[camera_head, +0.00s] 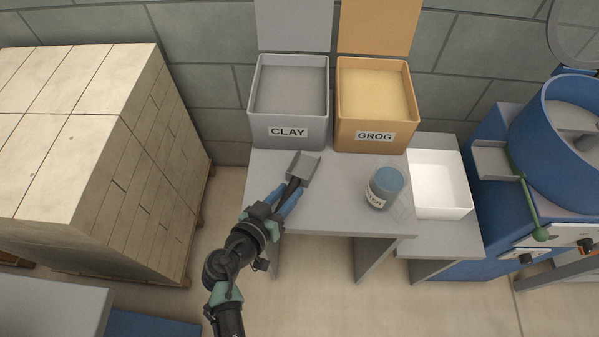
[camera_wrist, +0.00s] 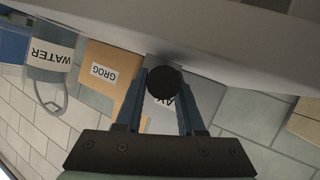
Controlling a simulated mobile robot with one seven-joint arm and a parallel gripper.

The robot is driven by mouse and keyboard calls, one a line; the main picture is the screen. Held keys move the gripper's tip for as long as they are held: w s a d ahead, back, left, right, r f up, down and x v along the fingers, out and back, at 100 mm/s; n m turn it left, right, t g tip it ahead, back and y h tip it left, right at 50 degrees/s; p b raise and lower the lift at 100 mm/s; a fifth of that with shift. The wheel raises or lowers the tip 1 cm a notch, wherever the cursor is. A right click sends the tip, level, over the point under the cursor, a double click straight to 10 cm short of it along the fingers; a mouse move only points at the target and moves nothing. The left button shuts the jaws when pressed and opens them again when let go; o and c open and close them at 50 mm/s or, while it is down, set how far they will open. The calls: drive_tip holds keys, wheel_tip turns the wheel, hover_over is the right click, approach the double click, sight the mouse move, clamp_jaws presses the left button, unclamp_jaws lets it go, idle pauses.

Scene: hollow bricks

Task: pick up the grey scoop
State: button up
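The grey scoop (camera_head: 302,167) is at the left back of the grey table, in front of the clay bin, with its dark handle towards me. I cannot tell if its whole length rests on the table. My gripper (camera_head: 289,194) reaches in from the front with its blue fingers on either side of the handle. In the wrist view, the round black handle end (camera_wrist: 162,85) sits between the fingertips of my gripper (camera_wrist: 161,100). The fingers look open around it; contact is not clear. The handle hides much of the scoop there.
A grey clay bin (camera_head: 254,131) and an orange grog bin (camera_head: 345,137) stand behind. A blue water container (camera_head: 386,184) and a white tray (camera_head: 463,211) are right. A brick stack (camera_head: 150,160) stands left, a blue machine (camera_head: 530,150) far right. The table's middle (camera_head: 335,190) is clear.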

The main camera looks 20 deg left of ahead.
drive_tip(key=shift+x, duration=0.9)
drive_tip(key=shift+c, duration=0.3)
clamp_jaws()
drive_tip(key=shift+r, duration=0.1)
drive_tip(key=shift+r, duration=0.1)
